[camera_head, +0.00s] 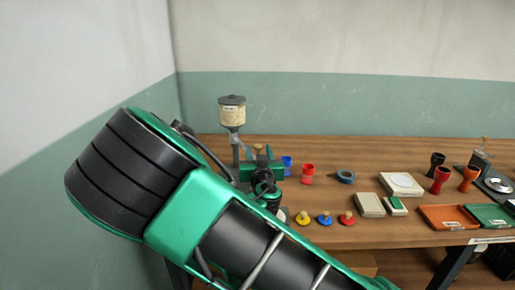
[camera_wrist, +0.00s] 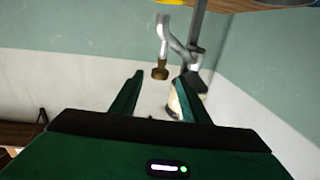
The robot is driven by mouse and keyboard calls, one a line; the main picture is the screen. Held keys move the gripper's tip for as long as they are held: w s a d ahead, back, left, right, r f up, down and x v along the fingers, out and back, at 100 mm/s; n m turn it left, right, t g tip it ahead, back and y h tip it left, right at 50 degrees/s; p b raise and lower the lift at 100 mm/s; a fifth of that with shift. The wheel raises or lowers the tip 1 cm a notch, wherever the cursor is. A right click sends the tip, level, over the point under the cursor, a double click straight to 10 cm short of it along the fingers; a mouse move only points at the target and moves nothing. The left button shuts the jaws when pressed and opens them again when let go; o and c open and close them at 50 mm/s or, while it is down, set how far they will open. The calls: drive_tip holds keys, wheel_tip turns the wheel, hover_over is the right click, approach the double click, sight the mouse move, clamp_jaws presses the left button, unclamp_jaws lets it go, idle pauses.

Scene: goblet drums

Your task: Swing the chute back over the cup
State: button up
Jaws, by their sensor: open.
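The dispenser (camera_head: 232,112) stands at the back left of the table, with a cream hopper on a grey post. In the wrist view it appears upside down, with its hopper (camera_wrist: 190,102) low in the picture. A bent grey metal chute (camera_wrist: 167,35) ends in a brass-coloured knob (camera_wrist: 160,71). My gripper (camera_wrist: 163,76) is open, and the knob shows between its fingertips; I cannot tell whether it is within their reach.
Blue, yellow and red knobbed discs (camera_head: 325,219) lie near the front edge. The wall is close behind.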

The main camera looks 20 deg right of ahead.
sight(258, 147)
drive_tip(key=shift+x, duration=2)
clamp_jaws()
